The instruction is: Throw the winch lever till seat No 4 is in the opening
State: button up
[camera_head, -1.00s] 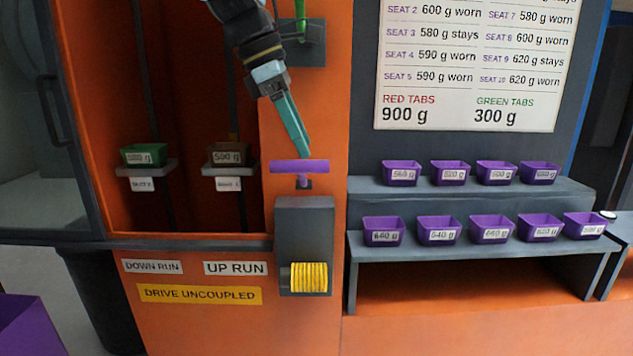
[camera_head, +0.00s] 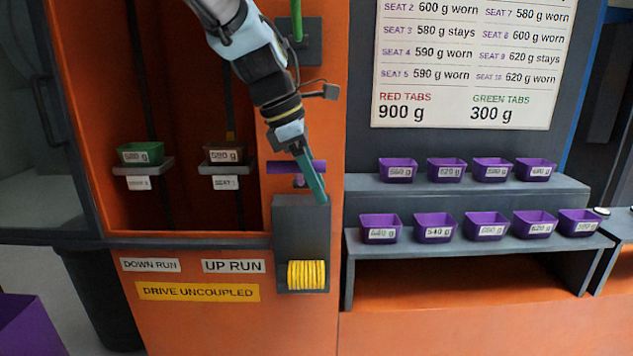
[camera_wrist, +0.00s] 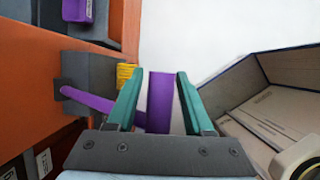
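The winch lever (camera_head: 278,167) is a purple T-shaped handle above a grey winch box (camera_head: 302,220) with a yellow coil (camera_head: 306,275). My gripper (camera_head: 322,198) overlaps the lever's right part in the head view. In the wrist view, the purple crossbar (camera_wrist: 160,100) lies between the two teal fingers, with gaps showing on both sides, so my gripper (camera_wrist: 159,72) is open around it. In the opening, a green bucket (camera_head: 140,153) sits on the left seat (camera_head: 150,168) and a brown bucket (camera_head: 224,153) on the right seat (camera_head: 228,168). The seat numbers are too blurred to read surely.
A "drive uncoupled" sign (camera_head: 198,292) is below the "down run" and "up run" labels. Several purple buckets (camera_head: 435,228) stand on the grey two-step shelf (camera_head: 450,250) at right, under a white weight chart (camera_head: 470,60). A green-handled fixture (camera_head: 297,40) is above the lever.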

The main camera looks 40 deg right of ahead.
grip_shut()
dwell(1.2)
